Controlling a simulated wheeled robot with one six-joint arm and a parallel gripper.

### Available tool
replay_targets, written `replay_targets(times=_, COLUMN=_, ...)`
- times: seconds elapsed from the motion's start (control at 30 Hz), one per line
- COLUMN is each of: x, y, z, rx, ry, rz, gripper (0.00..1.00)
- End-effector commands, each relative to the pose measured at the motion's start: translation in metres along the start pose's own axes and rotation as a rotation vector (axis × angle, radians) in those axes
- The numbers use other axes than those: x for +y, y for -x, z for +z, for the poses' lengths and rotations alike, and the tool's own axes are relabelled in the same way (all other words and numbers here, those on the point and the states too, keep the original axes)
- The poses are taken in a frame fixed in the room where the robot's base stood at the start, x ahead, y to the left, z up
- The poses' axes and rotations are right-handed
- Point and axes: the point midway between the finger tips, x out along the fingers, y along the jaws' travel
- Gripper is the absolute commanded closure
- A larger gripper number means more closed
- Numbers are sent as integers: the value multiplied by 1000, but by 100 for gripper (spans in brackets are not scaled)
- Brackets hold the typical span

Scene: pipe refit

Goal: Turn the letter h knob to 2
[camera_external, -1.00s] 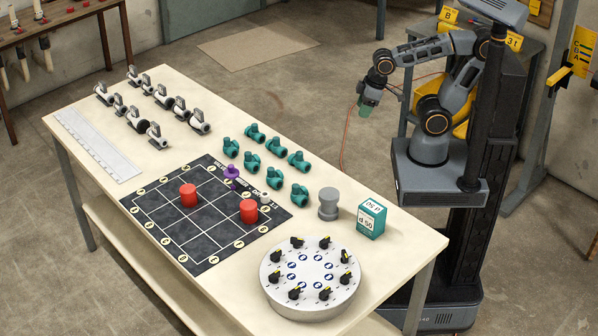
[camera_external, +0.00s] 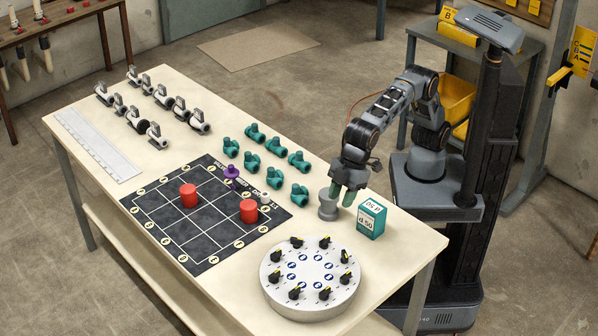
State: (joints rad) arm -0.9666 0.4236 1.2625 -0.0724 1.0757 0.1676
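A round white dial plate (camera_external: 310,306) sits at the near right end of the table. It carries a ring of several black knobs with yellow marks, such as this knob (camera_external: 325,242) at its far edge. Blue round labels lie inside the ring. The letters are too small to read, so I cannot tell which knob is h or how it is set.
Teal valves (camera_external: 275,146), a black grid mat (camera_external: 205,225) with red cylinders (camera_external: 249,211), and a purple piece (camera_external: 231,172) are further left. White valves (camera_external: 160,97) stand at the back.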

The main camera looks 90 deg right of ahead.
Motion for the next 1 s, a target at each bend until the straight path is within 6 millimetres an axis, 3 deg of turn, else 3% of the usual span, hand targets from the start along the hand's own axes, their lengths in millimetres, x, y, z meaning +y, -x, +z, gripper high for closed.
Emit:
replay_targets(times=0.07, x=1, y=7, z=-6, rx=16, ry=-13, rz=1, gripper=62)
replay_targets(times=0.17, x=2, y=-2, z=-4, rx=4, ry=-33, rz=5, gripper=62)
replay_targets(times=0.7, x=2, y=-97, z=-4, rx=4, ry=-35, rz=5, gripper=62)
replay_targets(times=1.0, x=3, y=-125, z=-5, rx=7, ry=-35, rz=4, gripper=62)
